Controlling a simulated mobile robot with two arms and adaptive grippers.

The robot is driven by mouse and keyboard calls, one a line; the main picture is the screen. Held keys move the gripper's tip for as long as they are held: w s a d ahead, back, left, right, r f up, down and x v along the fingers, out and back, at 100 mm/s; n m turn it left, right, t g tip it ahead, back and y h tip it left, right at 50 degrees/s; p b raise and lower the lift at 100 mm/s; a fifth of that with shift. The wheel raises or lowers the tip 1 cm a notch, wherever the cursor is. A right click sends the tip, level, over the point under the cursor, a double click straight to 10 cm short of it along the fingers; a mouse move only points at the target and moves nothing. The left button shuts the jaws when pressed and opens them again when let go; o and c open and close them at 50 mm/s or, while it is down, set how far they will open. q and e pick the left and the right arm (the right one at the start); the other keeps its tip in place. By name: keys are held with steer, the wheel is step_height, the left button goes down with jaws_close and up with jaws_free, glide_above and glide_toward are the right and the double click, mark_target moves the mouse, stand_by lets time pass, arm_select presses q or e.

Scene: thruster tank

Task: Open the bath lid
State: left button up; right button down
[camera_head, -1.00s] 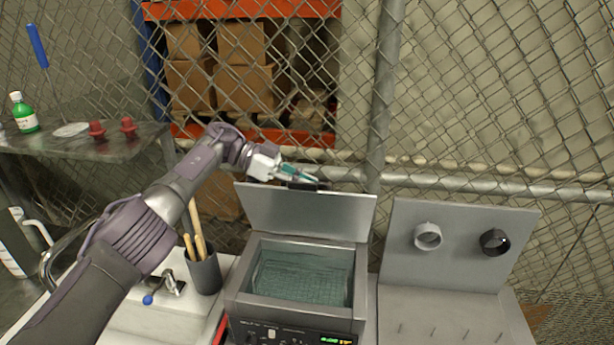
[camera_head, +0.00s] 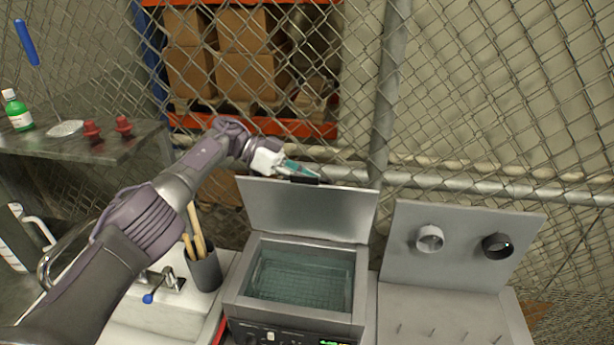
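The bath (camera_head: 289,313) is a grey box with an open top, and its liquid and a mesh basket show inside. Its lid (camera_head: 308,212) is a flat metal panel standing raised at the bath's back edge, tilted slightly back. A dark handle (camera_head: 304,180) sits at the lid's top edge. My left gripper (camera_head: 300,169), with teal fingers, is at that handle, at or just behind the lid's upper edge. The fingers are small and overlap the handle, so I cannot tell whether they grip it. My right gripper is not in view.
A dark cup with wooden-handled tools (camera_head: 204,270) stands left of the bath. A grey panel with two rings (camera_head: 464,240) stands to the right. A sink with a blue-tipped tap (camera_head: 150,297) is at lower left. A wire fence closes off the back.

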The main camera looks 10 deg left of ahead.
arm_select(q)
steer(key=shift+w+r, duration=0.1)
steer(key=shift+r, duration=0.1)
step_height(320, 180, up, 10)
steer(key=shift+f, duration=0.15)
stand_by(0.4)
